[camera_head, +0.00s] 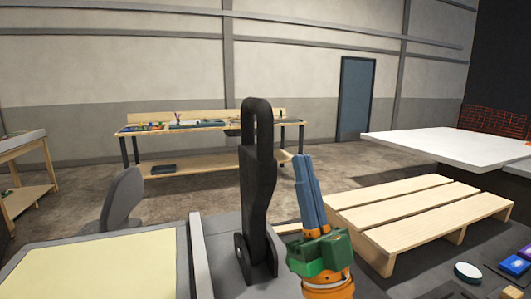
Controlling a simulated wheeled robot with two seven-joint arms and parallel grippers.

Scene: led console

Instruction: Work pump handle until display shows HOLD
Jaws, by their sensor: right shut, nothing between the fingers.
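The pump handle (256,190) is a black upright lever with a loop at its top, standing on a dark grey surface near the middle of the head view. My right gripper (303,165) has blue fingers and a green body. It points up just to the right of the handle in the picture, with its fingers shut and nothing between them. A gap shows between the fingers and the lever. I cannot make out a display with any reading in this view. My left gripper is not in view.
A pale yellow panel (100,268) lies at the front left, with a grey rounded shape (115,200) behind it. A slatted wooden platform (420,212) and a white tabletop (450,146) are at the right.

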